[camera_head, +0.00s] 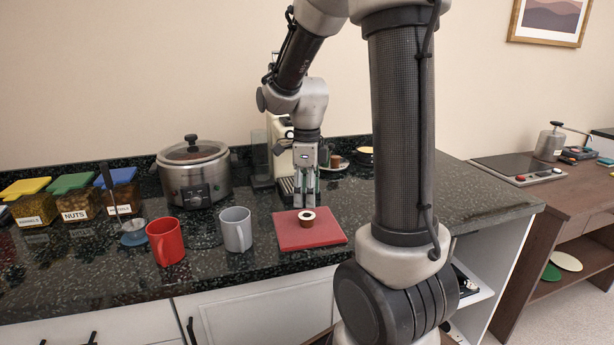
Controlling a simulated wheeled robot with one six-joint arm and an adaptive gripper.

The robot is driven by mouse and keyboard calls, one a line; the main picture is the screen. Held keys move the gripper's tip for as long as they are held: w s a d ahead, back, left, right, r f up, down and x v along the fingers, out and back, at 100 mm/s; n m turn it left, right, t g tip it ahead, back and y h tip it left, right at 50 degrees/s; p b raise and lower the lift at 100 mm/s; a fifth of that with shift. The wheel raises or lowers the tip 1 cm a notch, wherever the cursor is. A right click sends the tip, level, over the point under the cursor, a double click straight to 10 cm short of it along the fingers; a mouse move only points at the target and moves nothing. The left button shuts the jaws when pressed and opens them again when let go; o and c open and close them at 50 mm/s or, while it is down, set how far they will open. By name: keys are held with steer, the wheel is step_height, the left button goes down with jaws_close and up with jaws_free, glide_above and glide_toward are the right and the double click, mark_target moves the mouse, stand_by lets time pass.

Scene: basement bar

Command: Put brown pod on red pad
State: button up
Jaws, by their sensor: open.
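The red pad (290,236) lies flat on the dark speckled counter. A small brown pod (306,220) with a pale rim and dark centre rests upright on it, near the middle. My gripper (304,204) points down just above and behind the pod in the picture. Its fingers are open and hold nothing. I cannot tell the exact gap between the fingertips and the pod.
A red mug (165,242) and a grey mug (235,230) stand left of the pad. A slow cooker (194,175) and lidded jars (75,202) are farther left. A coffee machine (283,150) stands behind my gripper. A small brown item (336,160) sits at the back.

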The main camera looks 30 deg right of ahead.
mark_target(307, 215)
step_height(307, 215, up, 6)
steer(key=s+a+r+n+t, duration=0.1)
steer(key=s+r+n+t, duration=0.1)
steer(key=s+n, duration=0.6)
steer(key=s+a+r+n+t, duration=0.2)
steer(key=s+n, duration=0.6)
steer(key=n, duration=1)
steer(key=shift+s+r, duration=0.35)
